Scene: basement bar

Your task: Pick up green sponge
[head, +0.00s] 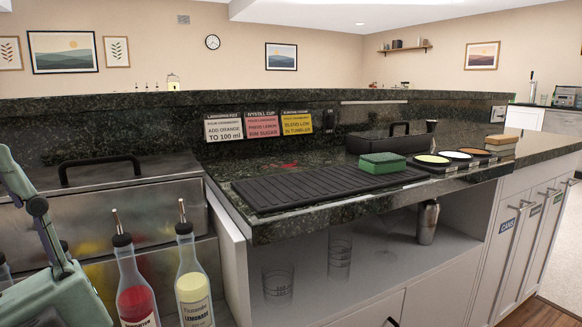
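The green sponge (382,163) is a block with a dark green top and a lighter green side. It lies flat at the right, rear part of the black ribbed drip mat (318,187) on the dark stone counter. No gripper touches it. Part of my own body shows at the left edge, far to the left of the sponge. My gripper's fingertips cannot be made out, so whether it is open or shut does not show.
Right of the sponge is a black tray (452,169) of round rimmers. Behind stands a black container (392,141). Brown blocks (501,144) sit farther right. Two bottles (136,288) (193,281) stand at lower left. The mat's left part is clear.

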